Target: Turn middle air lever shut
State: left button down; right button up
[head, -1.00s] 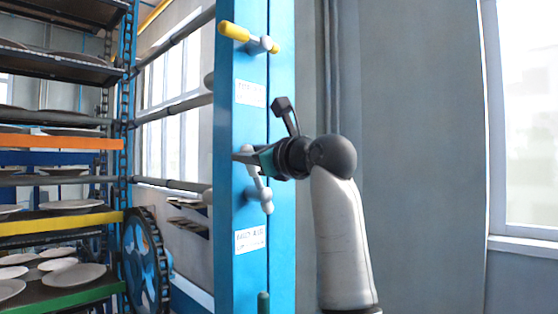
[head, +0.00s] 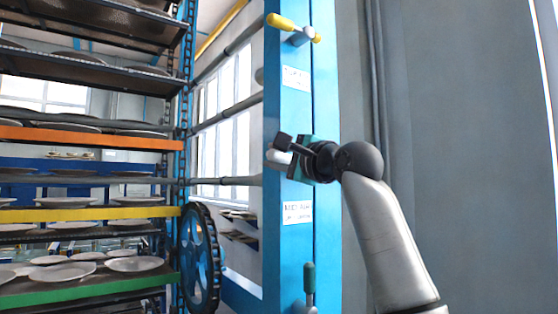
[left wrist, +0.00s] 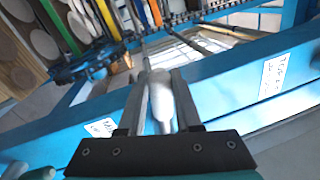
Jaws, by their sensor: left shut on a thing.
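The middle air lever (head: 277,157) is a pale grey lever on the blue post, between two white labels. Only its left end shows in the head view; my gripper hides the rest. My left gripper (head: 286,150) is at the post and shut on the lever. In the left wrist view the pale lever (left wrist: 181,102) lies lengthwise between the two dark fingers of the gripper (left wrist: 161,78). My right gripper is not in view.
A rack of plates (head: 90,214) and a blue wheel (head: 200,258) stand left. A grey wall is at right.

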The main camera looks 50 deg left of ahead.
pick_arm(q)
jog(key=shift+s+f+n+g+b, duration=0.15)
jog(key=shift+f+n+g+b, duration=0.15)
jog(key=shift+f+n+b, duration=0.95)
jog(key=shift+r+n+p, duration=0.1)
jog(key=shift+n+p, duration=0.25)
jog(key=shift+p, duration=0.1)
jog(key=c, duration=0.6)
grip_release()
jog(key=s+d+f+b, duration=0.1)
jog(key=d+f+b, duration=0.1)
jog(key=d, duration=1.3)
jog(key=shift+f, duration=0.15)
